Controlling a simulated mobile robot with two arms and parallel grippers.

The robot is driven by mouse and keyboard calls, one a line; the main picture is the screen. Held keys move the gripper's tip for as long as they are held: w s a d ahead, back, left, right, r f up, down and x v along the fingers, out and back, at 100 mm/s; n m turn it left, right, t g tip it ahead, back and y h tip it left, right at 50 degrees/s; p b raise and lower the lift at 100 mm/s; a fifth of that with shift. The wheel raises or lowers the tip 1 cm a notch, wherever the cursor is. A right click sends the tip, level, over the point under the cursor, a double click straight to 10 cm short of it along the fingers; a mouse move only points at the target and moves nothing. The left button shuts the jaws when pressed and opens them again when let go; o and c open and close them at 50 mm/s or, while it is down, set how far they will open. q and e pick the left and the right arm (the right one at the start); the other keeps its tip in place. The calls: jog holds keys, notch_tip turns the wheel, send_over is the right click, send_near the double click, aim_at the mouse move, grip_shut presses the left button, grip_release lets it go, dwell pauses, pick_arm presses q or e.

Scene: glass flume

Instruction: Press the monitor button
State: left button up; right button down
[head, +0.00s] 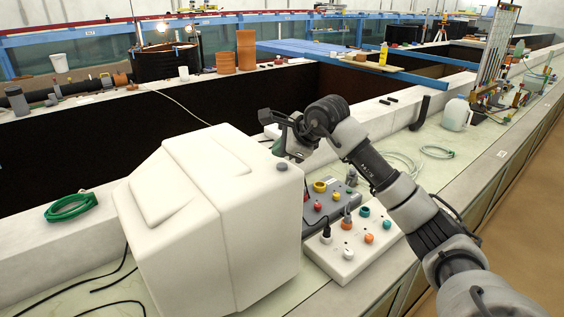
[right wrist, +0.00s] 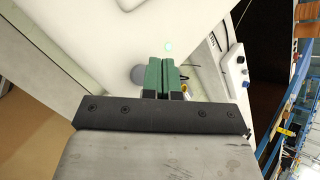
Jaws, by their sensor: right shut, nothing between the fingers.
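The monitor (head: 235,205) is a bulky white box in the centre left of the head view, its back toward me. A round grey button (head: 281,166) sits on its top near the right edge. My right gripper (head: 280,152) is just above this button, pointing down. In the right wrist view its green fingers (right wrist: 161,76) are shut together and empty. The grey button (right wrist: 138,74) shows beside the fingers, partly hidden by them, and I cannot tell whether they touch. My left gripper is not in view.
Right of the monitor stand a white panel (head: 338,262) with coloured knobs and a grey box (head: 322,190) with a red knob. A green hose coil (head: 70,206) lies on the ledge at left. Black cables lie on the bench. Open bench (head: 470,145) extends to the right.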

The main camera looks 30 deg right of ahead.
aim_at(282, 166)
notch_tip(282, 166, up, 6)
jog(key=p, duration=0.4)
dwell(0.4)
